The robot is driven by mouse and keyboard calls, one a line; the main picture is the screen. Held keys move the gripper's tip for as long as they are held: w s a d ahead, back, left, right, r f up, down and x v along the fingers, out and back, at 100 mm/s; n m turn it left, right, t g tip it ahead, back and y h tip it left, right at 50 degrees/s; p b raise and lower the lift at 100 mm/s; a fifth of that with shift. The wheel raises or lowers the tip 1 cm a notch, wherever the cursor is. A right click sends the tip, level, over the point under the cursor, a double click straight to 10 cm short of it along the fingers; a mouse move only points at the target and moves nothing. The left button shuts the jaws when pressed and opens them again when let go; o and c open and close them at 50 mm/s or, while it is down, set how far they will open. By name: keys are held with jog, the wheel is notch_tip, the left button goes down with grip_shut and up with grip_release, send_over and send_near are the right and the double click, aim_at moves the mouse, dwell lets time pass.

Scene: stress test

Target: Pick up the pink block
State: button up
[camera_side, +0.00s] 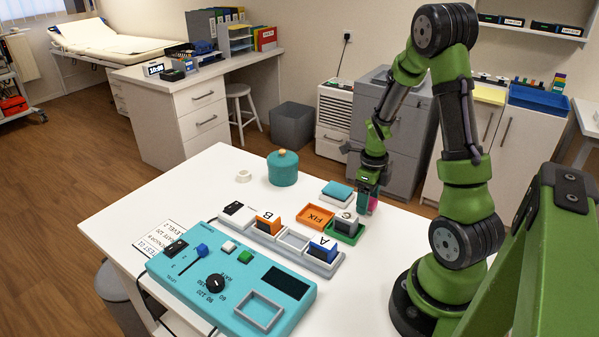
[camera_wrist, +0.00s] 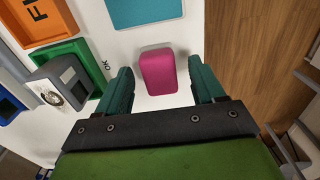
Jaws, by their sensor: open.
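The pink block (camera_wrist: 158,71) stands on the white table in the wrist view, between and just beyond the tips of my two dark green fingers. In the side view the pink block (camera_side: 373,204) shows only in part beside my gripper. My gripper (camera_wrist: 158,84) is open, with a finger on each side of the block and a gap to each. In the side view my gripper (camera_side: 368,196) points down near the table's far right edge. Whether the fingertips reach down beside the block is hard to tell.
A green tray (camera_side: 344,237) with a grey block (camera_side: 346,221) lies close by, left of the pink block. An orange tray (camera_side: 316,216) and a teal pad (camera_side: 337,190) are near. A teal console (camera_side: 230,280) fills the table's front. The table edge is close on the right in the wrist view.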

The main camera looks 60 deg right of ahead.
jog(key=shift+f, duration=0.45)
jog(key=shift+c, duration=0.3)
jog(key=c, duration=1)
jog(key=shift+r, duration=0.15)
notch_tip(320, 180, up, 10)
jog(key=shift+f, duration=0.1)
